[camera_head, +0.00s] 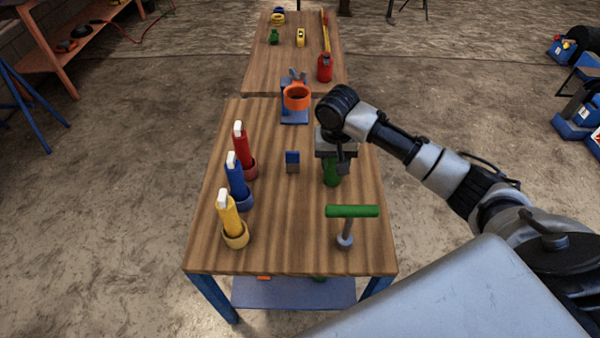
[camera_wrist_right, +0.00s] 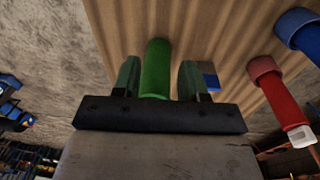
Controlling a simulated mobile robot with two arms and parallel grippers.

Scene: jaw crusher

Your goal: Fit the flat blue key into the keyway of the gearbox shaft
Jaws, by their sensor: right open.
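A small flat blue piece, which looks like the blue key (camera_head: 292,157), stands upright with a grey lower part on the wooden table, left of my right gripper. A blue piece also shows in the right wrist view (camera_wrist_right: 209,80), partly behind a finger. My right gripper (camera_head: 338,165) is open and points down above a green cylinder (camera_head: 331,173). In the wrist view, the green cylinder (camera_wrist_right: 156,68) lies between the spread fingers (camera_wrist_right: 158,80), with gaps on both sides. I cannot make out the gearbox shaft or its keyway. My left gripper is not in view.
Red (camera_head: 243,150), blue (camera_head: 236,180) and yellow (camera_head: 229,215) white-tipped tubes stand in cups along the left edge. A green T-handle (camera_head: 352,211) stands front right. An orange ring (camera_head: 296,97) on a blue stand is at the back. The table's front middle is clear.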

